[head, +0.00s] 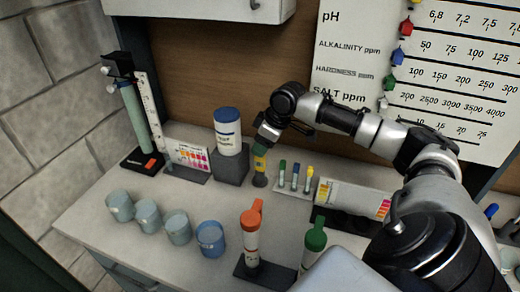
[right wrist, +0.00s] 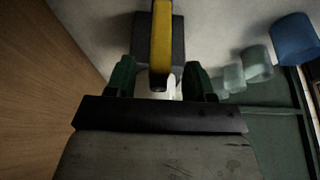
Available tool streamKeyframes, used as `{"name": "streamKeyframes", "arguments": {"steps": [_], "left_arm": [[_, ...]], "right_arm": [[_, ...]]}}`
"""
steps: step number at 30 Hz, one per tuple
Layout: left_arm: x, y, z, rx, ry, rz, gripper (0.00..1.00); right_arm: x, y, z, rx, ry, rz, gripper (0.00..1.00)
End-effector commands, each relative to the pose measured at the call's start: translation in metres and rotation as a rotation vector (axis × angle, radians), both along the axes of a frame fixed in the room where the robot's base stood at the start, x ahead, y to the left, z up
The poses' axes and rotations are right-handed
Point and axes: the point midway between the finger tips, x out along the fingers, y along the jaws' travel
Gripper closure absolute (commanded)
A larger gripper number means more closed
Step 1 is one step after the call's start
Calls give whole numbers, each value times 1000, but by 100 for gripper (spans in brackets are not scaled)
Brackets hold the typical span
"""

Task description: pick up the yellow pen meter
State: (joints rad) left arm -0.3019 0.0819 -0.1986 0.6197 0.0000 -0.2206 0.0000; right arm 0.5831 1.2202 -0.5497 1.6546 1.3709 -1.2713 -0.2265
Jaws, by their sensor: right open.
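The yellow pen meter (head: 260,163) stands upright in a small dark holder (head: 259,181) on the counter, beside a grey block. My right gripper (head: 264,143) is at its upper end in the head view and hides its top. In the right wrist view the yellow pen meter (right wrist: 161,45) runs down the middle, its dark-tipped end lying between the two green fingers of the right gripper (right wrist: 160,80). The fingers are open, with a gap on each side of the pen. My left gripper is not in view.
A white tub with a blue lid (head: 228,130) stands on the grey block (head: 231,165) just left. A rack of small vials (head: 295,178) is close on the right. Several cups (head: 178,227) and an orange-capped tube (head: 251,236) stand in front. The counter between is clear.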

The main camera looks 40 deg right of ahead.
Motion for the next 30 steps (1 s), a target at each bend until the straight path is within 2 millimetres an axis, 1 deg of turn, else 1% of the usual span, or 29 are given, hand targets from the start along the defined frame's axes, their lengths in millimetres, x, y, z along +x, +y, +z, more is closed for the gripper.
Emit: {"name": "streamKeyframes", "arguments": {"steps": [1,2,4,7,10,15,25,26,30], "left_arm": [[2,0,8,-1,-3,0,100],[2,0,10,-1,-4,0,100],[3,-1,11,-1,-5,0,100],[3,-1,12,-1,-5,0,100],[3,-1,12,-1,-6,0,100],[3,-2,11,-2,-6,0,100],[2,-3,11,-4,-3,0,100],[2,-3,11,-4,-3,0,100],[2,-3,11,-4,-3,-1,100]], "right_arm": [[5,3,-4,4,3,0,47],[7,4,-8,4,2,1,47],[11,5,-19,4,3,0,47],[14,6,-28,1,1,-1,47],[14,7,-31,0,0,0,47],[14,7,-31,0,0,0,47],[14,6,-31,0,0,0,97],[14,6,-31,0,0,0,100],[14,6,-31,0,0,0,100]]}}
